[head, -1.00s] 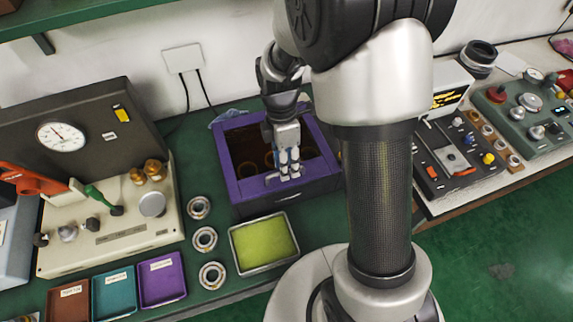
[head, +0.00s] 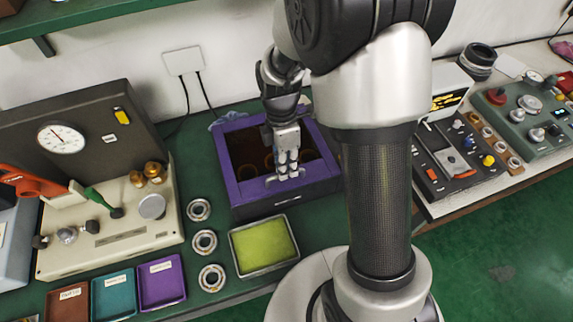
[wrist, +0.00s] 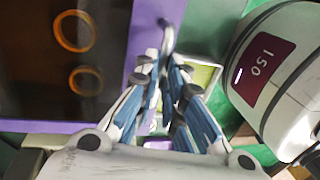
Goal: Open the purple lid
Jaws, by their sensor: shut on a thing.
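In the wrist view the lid's purple border (wrist: 134,45) runs down beside the dark window. My gripper (head: 289,176) is at the lid's front edge, right of its middle. In the wrist view my gripper (wrist: 166,68) has its fingers close together on a grey bar handle (wrist: 168,35) at that edge. The fingers hide much of the handle.
A yellow-green tray (head: 240,268) stands in front of the box. Several bearing rings (head: 205,242) lie to its left, past which are small coloured trays (head: 162,280) and a gauge machine (head: 110,240). Orange rings (wrist: 74,31) show through the window. A wall is behind.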

